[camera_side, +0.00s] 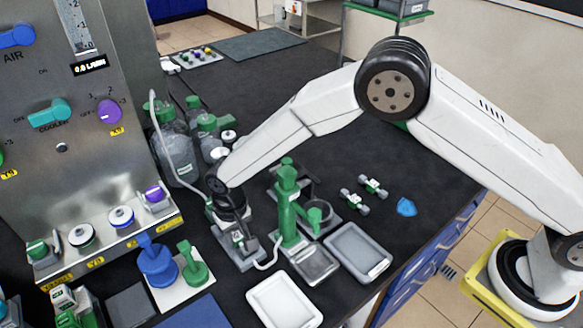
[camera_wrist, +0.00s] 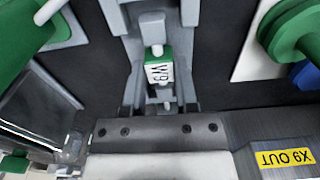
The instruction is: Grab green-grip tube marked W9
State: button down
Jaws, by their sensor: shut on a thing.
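The tube marked W9 (camera_wrist: 158,72) shows in the wrist view, with a green grip, a white label and pale ends. My gripper (camera_wrist: 160,80) is shut on it, with a grey finger on each side of the label. In the side view my gripper (camera_side: 237,232) points down at a grey holder (camera_side: 240,260) beside the green stand. The tube is small there and mostly hidden by my gripper. I cannot tell whether the tube still touches the holder.
A green stand (camera_side: 287,205) is close on the right. Two other green-grip tubes (camera_side: 372,186) (camera_side: 354,201) and a blue piece (camera_side: 406,207) lie farther right. Trays (camera_side: 357,252) (camera_side: 284,301) lie in front. Bottles (camera_side: 172,145) stand behind; the metal bioreactor panel (camera_side: 95,180) is left.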

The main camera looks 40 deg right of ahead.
aim_at(237, 236)
notch_tip(237, 236, up, 10)
dwell(0.6)
dwell(0.4)
